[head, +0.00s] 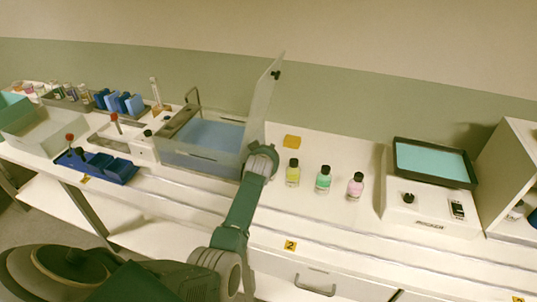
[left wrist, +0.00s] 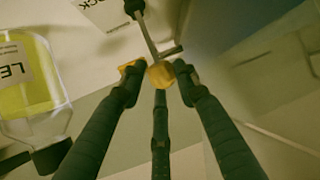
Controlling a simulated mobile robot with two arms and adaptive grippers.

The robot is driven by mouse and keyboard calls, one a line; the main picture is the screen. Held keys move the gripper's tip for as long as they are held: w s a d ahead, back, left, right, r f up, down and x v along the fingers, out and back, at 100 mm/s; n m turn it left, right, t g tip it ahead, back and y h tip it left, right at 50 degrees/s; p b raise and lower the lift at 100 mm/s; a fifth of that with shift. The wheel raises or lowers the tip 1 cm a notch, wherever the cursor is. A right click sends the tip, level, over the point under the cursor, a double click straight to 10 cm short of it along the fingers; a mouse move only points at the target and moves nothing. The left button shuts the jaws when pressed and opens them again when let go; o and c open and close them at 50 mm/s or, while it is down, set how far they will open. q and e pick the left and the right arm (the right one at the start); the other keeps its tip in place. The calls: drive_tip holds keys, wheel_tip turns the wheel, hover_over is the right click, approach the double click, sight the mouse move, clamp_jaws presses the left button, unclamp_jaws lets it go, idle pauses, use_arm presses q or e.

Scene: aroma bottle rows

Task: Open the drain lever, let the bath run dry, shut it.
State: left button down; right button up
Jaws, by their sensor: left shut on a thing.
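The water bath (head: 174,158) stands at the back of the bench, with blue water (head: 215,134) inside and its clear lid (head: 262,98) raised on the right side. My left gripper (head: 262,158) is at the bath's right side in the head view, its fingertips hard to make out there. In the left wrist view my left gripper (left wrist: 158,76) is shut on the yellow tip (left wrist: 160,73) of the drain lever, whose metal rod (left wrist: 148,38) runs to a black pivot. The lever is hidden in the head view. My right gripper is not in view.
Yellow (head: 292,173), green (head: 323,179) and pink (head: 355,186) bottles stand right of the bath. The yellow one is close beside my left gripper in the wrist view (left wrist: 30,85). A device with a teal-topped tray (head: 405,185) is farther right. A blue rack (head: 108,170) sits left.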

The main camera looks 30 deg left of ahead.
use_arm(q)
drive_tip(key=shift+w+a+r, duration=0.15)
drive_tip(key=shift+a+r, duration=0.1)
drive_tip(key=shift+r, duration=0.25)
drive_tip(key=shift+w+a+r, duration=0.15)
drive_tip(key=shift+a+r, duration=0.1)
drive_tip(key=shift+r, duration=0.2)
drive_tip(key=c, duration=1.5)
unclamp_jaws()
drive_tip(key=shift+w, duration=0.1)
drive_tip(key=shift+o, duration=0.2)
drive_tip(key=shift+f, duration=0.55)
drive_tip(key=shift+s+d+f, duration=0.1)
drive_tip(key=shift+s+d, duration=0.05)
drive_tip(key=shift+s, duration=0.1)
drive_tip(key=v, duration=1.2)
drive_tip(key=shift+w+d, duration=0.1)
drive_tip(key=shift+w, duration=0.05)
